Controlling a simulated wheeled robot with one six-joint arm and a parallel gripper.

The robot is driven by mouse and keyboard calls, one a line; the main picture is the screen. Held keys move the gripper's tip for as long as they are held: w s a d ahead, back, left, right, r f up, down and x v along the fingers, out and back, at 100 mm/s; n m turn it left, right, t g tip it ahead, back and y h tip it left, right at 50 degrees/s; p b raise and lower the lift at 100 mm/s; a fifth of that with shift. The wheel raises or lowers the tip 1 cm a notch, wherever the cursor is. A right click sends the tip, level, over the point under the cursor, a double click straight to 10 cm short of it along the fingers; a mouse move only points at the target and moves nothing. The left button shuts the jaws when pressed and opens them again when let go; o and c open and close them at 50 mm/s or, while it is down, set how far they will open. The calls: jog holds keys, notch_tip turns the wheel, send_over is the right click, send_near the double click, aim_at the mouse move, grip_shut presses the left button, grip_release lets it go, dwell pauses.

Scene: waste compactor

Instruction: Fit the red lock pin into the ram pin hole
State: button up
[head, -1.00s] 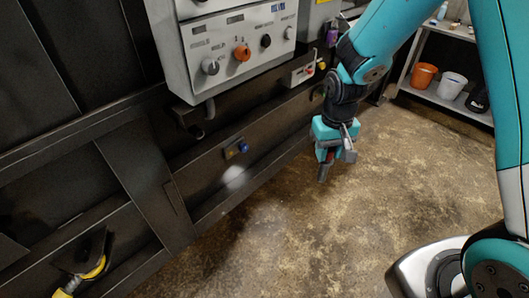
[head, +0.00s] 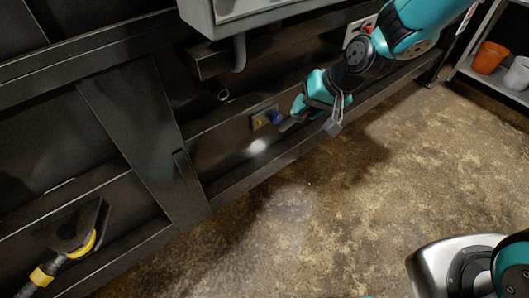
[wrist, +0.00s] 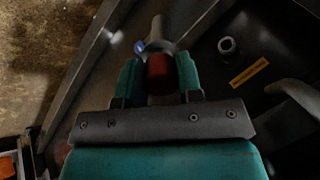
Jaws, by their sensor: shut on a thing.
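My gripper (wrist: 158,80) is shut on the red lock pin (wrist: 159,70). The red grip sits between the teal fingers, and its silver shaft (wrist: 157,34) points away from my wrist. In the head view my gripper (head: 297,108) reaches left along the dark frame, with the pin's grey end (head: 287,125) showing beyond it, close to the blue knob. The red part is hidden there. A round ring-edged hole (wrist: 227,45), likely the ram pin hole, lies right of the pin in the wrist view. A similar ring (head: 223,95) shows on the frame in the head view. The pin is apart from it.
A yellow label (wrist: 248,73) lies below the hole in the wrist view. A grey control box (head: 250,15) hangs above. A yellow-banded black part (head: 70,250) is at lower left. The floor is open.

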jog(key=a+f+m+t+y+b, duration=0.2)
jog(key=a+t+b, duration=0.3)
jog(key=b, duration=0.5)
jog(key=s+a+f+m+t+y+b, duration=0.1)
jog(key=a+f+m+t+y+b, duration=0.1)
jog(key=t+b, duration=0.5)
notch_tip(320, 180, down, 3)
jog(key=a+m+b, duration=0.1)
jog(key=a+b, duration=0.1)
jog(key=b, duration=0.1)
jog(key=shift+a+y, duration=0.3)
jog(key=shift+a, duration=0.1)
jog(key=shift+r, duration=0.2)
jog(key=shift+f, duration=0.1)
jog(key=shift+p+x, duration=2.8)
jog(key=shift+p, duration=0.3)
jog(key=shift+s+a, duration=0.1)
jog(key=shift+a, duration=0.05)
